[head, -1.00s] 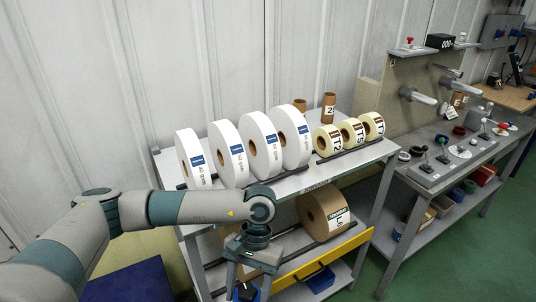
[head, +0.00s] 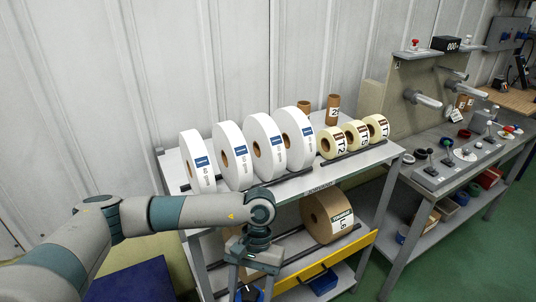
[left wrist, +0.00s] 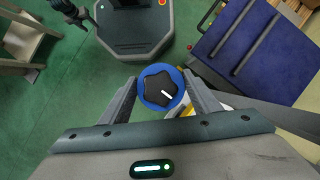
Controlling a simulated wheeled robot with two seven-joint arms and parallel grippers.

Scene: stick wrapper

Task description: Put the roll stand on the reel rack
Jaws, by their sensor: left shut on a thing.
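My left gripper (head: 250,287) points down in front of the reel rack (head: 326,187), at the bottom of the head view. In the left wrist view its fingers (left wrist: 160,90) are shut on a round blue piece with a black star knob, which I take as the top of the roll stand (left wrist: 158,86). The stand's lower part is hidden below the knob. The rack carries large white reels (head: 232,158) and small cream rolls (head: 356,136) on top. A brown roll (head: 327,215) lies on its lower shelf. A dark shape at the top left of the wrist view may be my right gripper.
A yellow rail (head: 350,255) runs along the rack's lower front. A grey workbench (head: 440,170) with tools stands at the right. A dark blue platform (head: 130,282) is at the lower left. Brown cores (head: 333,110) stand at the rack's back.

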